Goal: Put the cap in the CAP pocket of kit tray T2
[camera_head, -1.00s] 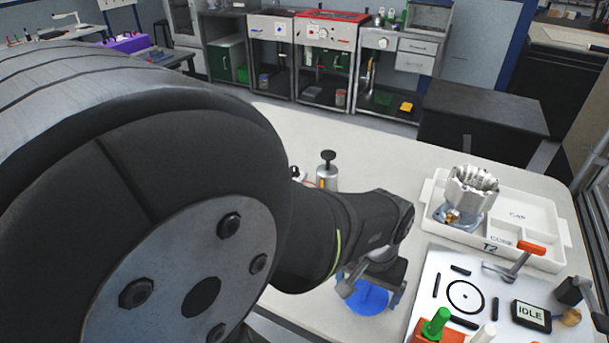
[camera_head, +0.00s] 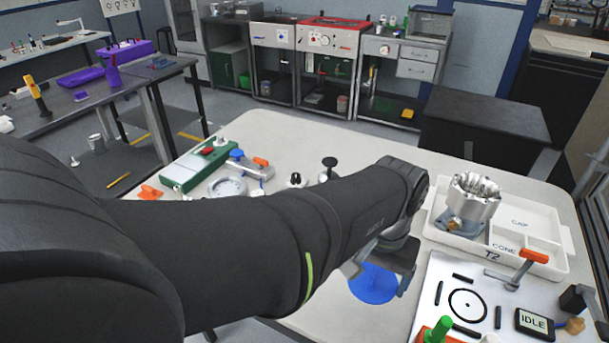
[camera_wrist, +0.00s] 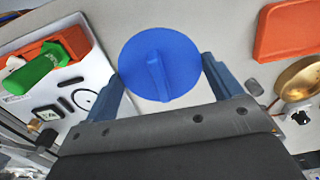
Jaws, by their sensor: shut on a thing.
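The cap is a blue disc with a raised rib (camera_head: 374,284); it also shows in the wrist view (camera_wrist: 158,62). My gripper (camera_head: 379,275) is shut on the cap, with a finger on either side of it in the wrist view (camera_wrist: 162,82). The cap is held left of the white fixture plate and kit tray T2. Kit tray T2 (camera_head: 548,267) is white and stands at the right of the table. Its CAP pocket (camera_head: 522,232) is empty, behind the pocket labelled CONE (camera_head: 505,251).
A silver finned housing (camera_head: 470,200) stands in T2's left part. The white plate (camera_head: 430,300) in front carries an orange-handled clamp (camera_head: 533,255), an IDLE display (camera_head: 533,320) and a green-knobbed part (camera_head: 438,328). A green device (camera_head: 200,165) and gauge (camera_head: 228,187) sit at the table's left.

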